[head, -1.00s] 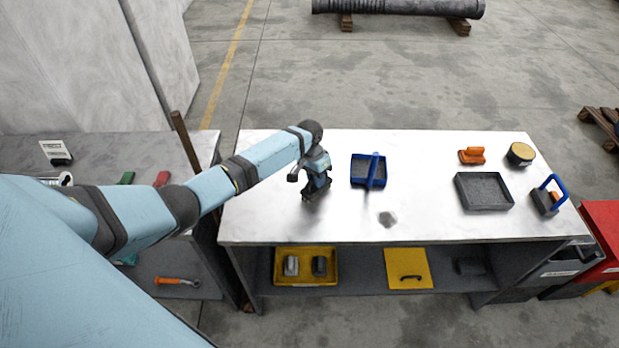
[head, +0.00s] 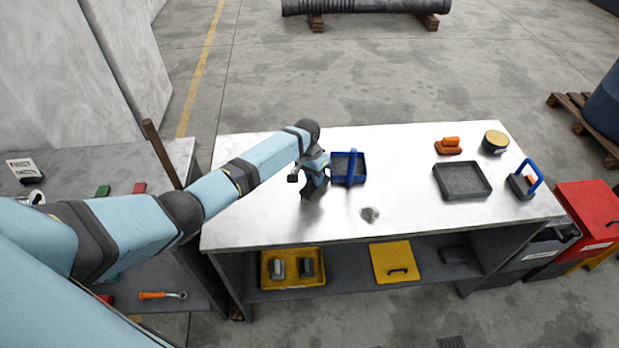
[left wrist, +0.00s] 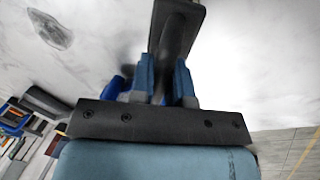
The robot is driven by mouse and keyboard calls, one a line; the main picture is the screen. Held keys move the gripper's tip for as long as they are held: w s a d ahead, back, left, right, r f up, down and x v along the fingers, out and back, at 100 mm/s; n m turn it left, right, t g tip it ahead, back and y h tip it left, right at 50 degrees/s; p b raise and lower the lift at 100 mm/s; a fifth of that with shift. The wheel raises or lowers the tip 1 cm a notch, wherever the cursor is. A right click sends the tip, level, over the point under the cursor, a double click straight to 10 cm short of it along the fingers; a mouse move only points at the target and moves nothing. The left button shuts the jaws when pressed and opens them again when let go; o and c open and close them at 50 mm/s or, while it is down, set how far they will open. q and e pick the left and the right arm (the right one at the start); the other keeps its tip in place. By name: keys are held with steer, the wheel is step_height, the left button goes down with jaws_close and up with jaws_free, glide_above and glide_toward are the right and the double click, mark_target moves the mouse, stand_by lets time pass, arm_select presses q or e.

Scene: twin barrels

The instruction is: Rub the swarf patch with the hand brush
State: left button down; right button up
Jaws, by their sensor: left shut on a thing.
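The swarf patch (head: 370,214) is a small dark grey smudge on the pale bench top, near its front edge. It also shows at the upper left of the left wrist view (left wrist: 50,30). My left gripper (head: 314,183) is over the bench, left of the patch and slightly farther back. In the left wrist view its fingers (left wrist: 166,80) are shut on a dark grey tool, seemingly the hand brush (left wrist: 178,35), with a handle and a flat block. Whether the brush touches the bench is unclear. My right gripper is not in view.
A blue handled carrier (head: 360,180) stands just right of my left gripper. A grey tray (head: 464,196), an orange object (head: 448,146), a round tin (head: 495,142) and a blue-handled tool (head: 523,183) are farther right. The bench around the patch is clear.

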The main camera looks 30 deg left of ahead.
arm_select(q)
steer(key=shift+w+d, duration=0.3)
steer(key=shift+d, duration=0.2)
steer(key=shift+w+d, duration=0.25)
steer(key=shift+d, duration=0.25)
steer(key=shift+w+a+b, duration=0.4)
steer(key=shift+w+b, duration=0.15)
steer(key=shift+w, duration=0.05)
steer(key=shift+s+a+r+p, duration=0.15)
steer(key=shift+s+a+p, duration=0.45)
steer(key=shift+a+p, duration=0.35)
steer(key=shift+s+a+f+p, duration=0.25)
steer(key=shift+s+a+p, duration=0.15)
steer(key=shift+a, duration=0.15)
steer(key=shift+s+a+r, duration=0.1)
steer(key=shift+s+a, duration=0.3)
steer(key=shift+a, duration=0.3)
steer(key=shift+s+a+f, duration=0.1)
steer(key=shift+s+a, duration=0.35)
steer(key=shift+a, duration=0.3)
steer(key=shift+s+a+r, duration=0.1)
steer(key=shift+s+a, duration=0.3)
steer(key=shift+a, duration=0.3)
steer(key=shift+s+a+r, duration=0.1)
steer(key=shift+s+a, duration=0.4)
steer(key=shift+a, duration=0.35)
steer(key=shift+s+a, duration=0.45)
steer(key=shift+a, duration=0.25)
steer(key=shift+s+a, duration=0.45)
steer(key=shift+a, duration=0.25)
